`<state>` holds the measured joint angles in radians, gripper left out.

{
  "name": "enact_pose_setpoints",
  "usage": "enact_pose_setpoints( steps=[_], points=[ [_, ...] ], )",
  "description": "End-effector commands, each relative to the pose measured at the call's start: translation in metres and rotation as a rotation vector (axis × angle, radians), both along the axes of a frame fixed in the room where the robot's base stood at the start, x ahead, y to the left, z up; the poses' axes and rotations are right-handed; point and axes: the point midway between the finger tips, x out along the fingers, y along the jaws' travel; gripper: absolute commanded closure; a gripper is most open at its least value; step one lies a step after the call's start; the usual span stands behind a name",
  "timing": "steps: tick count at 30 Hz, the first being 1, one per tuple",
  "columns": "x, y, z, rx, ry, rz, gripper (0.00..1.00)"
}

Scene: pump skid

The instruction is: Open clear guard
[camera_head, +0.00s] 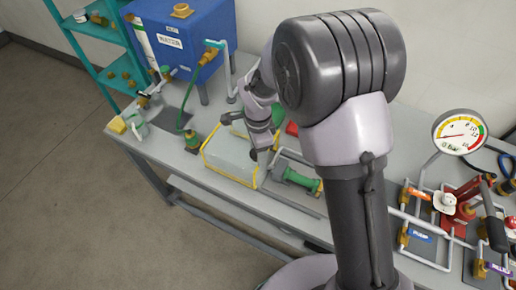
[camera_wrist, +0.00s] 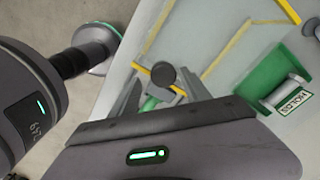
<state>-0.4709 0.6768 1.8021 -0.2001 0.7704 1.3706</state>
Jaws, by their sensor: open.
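The clear guard (camera_head: 228,165) is a see-through box with yellow edges on the bench, left of centre in the head view. It looks down over the bench. In the wrist view its yellow edges (camera_wrist: 233,47) run across the upper part. My gripper (camera_head: 264,154) is open at the guard's right end, pointing down. In the wrist view the jaws (camera_wrist: 160,88) stand either side of a dark round-ended part and a piece of yellow edge. I cannot tell whether the jaws touch either. My arm hides part of the guard's back.
A green motor-like unit (camera_head: 301,180) lies right of the guard; a green labelled block (camera_wrist: 272,77) shows in the wrist view. A blue water tank (camera_head: 190,40) stands behind left. A gauge (camera_head: 459,132) and pipes with valves are at right. The floor in front is clear.

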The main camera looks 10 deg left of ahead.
Motion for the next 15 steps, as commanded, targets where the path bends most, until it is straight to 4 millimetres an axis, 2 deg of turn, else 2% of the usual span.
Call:
enact_pose_setpoints(
  steps=[5,8,15],
  points=[
    [0.001,0.0,0.018,0.001,-0.002,-0.001,0.45],
    [0.001,0.001,0.045,0.002,-0.004,0.0,0.45],
    [0.001,0.0,0.124,0.002,-0.004,-0.001,0.45]
  ],
)
